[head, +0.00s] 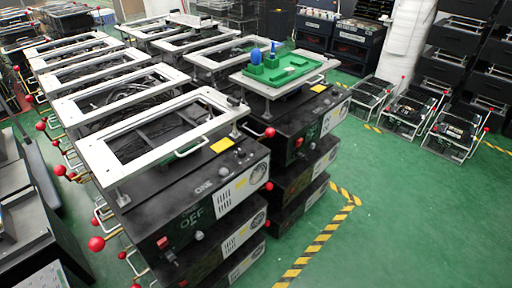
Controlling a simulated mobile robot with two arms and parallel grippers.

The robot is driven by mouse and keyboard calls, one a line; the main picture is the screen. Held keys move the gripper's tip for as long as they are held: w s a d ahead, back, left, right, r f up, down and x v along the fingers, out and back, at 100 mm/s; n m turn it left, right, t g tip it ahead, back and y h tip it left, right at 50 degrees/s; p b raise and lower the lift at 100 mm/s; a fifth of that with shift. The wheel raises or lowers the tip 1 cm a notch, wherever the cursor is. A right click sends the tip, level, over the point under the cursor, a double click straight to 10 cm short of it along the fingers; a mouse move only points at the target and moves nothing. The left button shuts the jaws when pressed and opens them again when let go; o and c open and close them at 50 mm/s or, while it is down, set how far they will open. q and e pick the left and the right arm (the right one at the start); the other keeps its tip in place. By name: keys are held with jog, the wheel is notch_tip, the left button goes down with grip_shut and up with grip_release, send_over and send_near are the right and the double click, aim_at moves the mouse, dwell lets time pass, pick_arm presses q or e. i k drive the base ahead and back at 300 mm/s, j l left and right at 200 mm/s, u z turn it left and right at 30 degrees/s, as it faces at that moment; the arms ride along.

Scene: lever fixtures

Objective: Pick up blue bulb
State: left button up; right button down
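A small blue bulb (256,56) stands upright on a green tray-like fixture (290,73), on top of a black lever machine in the upper middle of the head view. A thin blue upright piece (273,48) stands just right of the bulb on the same fixture. Neither of my grippers shows in the head view, so nothing is seen near the bulb.
A black machine (196,187) with a silver frame (160,143) and red ball knobs (96,244) fills the near left. More framed machines (85,70) stand in rows behind. Green floor (420,215) with striped tape (318,245) is clear at right.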

aim_at(255, 55)
jog(key=i+l, duration=0.85)
jog(key=i, duration=0.2)
